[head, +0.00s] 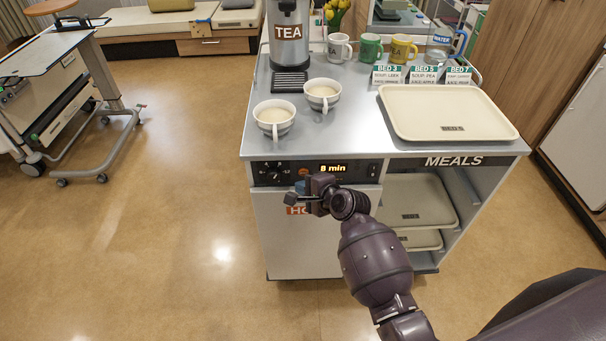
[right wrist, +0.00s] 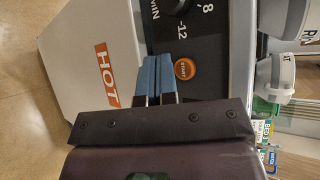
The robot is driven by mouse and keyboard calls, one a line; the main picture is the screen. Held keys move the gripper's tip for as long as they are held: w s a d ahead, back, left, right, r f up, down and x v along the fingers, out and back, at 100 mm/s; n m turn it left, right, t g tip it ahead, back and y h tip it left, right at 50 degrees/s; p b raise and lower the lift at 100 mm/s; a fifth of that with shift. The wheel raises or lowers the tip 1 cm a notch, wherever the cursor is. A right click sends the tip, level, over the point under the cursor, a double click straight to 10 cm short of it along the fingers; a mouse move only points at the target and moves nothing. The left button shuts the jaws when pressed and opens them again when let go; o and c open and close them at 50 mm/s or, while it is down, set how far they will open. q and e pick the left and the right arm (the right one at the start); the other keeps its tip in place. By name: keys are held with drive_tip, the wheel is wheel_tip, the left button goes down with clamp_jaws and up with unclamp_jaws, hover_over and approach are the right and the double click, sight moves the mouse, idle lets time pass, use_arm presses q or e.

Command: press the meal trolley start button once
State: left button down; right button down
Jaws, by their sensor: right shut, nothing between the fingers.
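The meal trolley (head: 300,240) has a dark control panel (head: 360,171) on its front edge, with a lit display (head: 333,169) reading "8 min". The round orange start button (right wrist: 185,69) shows uncovered in the right wrist view; in the head view the button (head: 303,171) is a small orange spot left of the display. My right gripper (head: 301,187) is in front of the panel, just below the button. Its blue fingers (right wrist: 158,68) are shut and empty, with their tips beside the button in the right wrist view. Whether they touch the panel is unclear. My left gripper is not seen.
Two full cups (head: 274,118) stand near the trolley's front edge above the panel. A tray (head: 447,113) lies on top at the right, and a tea urn (head: 290,38) stands behind. An overbed table (head: 50,50) is at the left. The floor before the trolley is clear.

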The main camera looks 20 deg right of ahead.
sight(303, 172)
drive_tip(key=shift+w+d, duration=0.2)
drive_tip(key=shift+w, duration=0.4)
idle(0.6)
drive_tip(key=shift+w+r, duration=0.1)
drive_tip(key=shift+w, duration=0.05)
idle(1.1)
drive_tip(key=shift+w+d, duration=0.1)
drive_tip(key=shift+w, duration=0.15)
